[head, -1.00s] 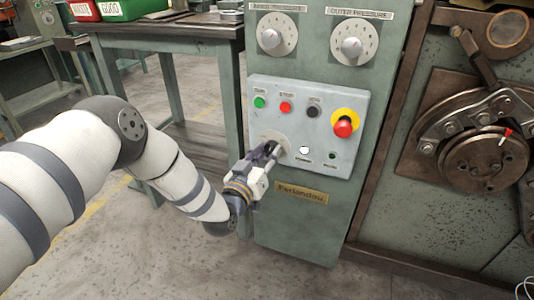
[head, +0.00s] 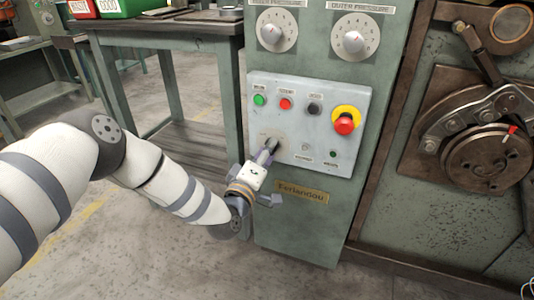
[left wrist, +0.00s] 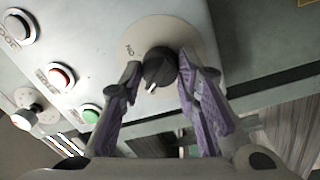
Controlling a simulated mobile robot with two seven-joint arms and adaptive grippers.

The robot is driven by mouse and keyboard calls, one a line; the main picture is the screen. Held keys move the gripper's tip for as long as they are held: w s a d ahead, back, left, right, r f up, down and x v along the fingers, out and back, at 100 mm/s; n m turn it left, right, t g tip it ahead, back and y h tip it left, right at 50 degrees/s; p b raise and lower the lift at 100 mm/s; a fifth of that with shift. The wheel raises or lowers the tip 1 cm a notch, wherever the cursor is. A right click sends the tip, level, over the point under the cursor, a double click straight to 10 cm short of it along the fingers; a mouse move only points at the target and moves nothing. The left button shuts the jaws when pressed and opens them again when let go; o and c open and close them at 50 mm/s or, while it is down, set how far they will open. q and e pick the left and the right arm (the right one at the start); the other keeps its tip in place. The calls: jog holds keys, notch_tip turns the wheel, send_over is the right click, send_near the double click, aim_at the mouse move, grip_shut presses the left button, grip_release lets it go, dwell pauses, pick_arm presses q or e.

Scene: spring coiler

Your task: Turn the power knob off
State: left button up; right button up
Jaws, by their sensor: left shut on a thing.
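The power knob (head: 273,146) is a small black knob at the lower left of the grey control panel (head: 325,105). In the left wrist view the knob (left wrist: 160,66) sits on a pale round plate (left wrist: 195,32), with its white mark pointing down and slightly left. Part of an "ON" label shows upside down beside it. My left gripper (head: 268,154) reaches the knob from below left. Its purple-padded fingers (left wrist: 160,72) are shut on the knob, one on each side.
Green (head: 260,100), red (head: 285,104) and black (head: 314,109) buttons line the panel above the knob. A red emergency button (head: 344,124) stands out at right. Two white pressure dials (head: 354,37) are higher up. A table (head: 165,30) stands left of the cabinet.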

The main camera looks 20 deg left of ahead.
pick_arm(q)
jog(key=shift+f+n, duration=0.1)
jog(key=shift+n, duration=1)
jog(key=o, duration=1.2)
jog(key=shift+c, duration=0.2)
jog(key=shift+s, duration=0.1)
jog(key=s, duration=1.2)
jog(key=shift+a+f, duration=0.15)
jog(key=shift+f, duration=0.15)
jog(key=shift+w, duration=0.1)
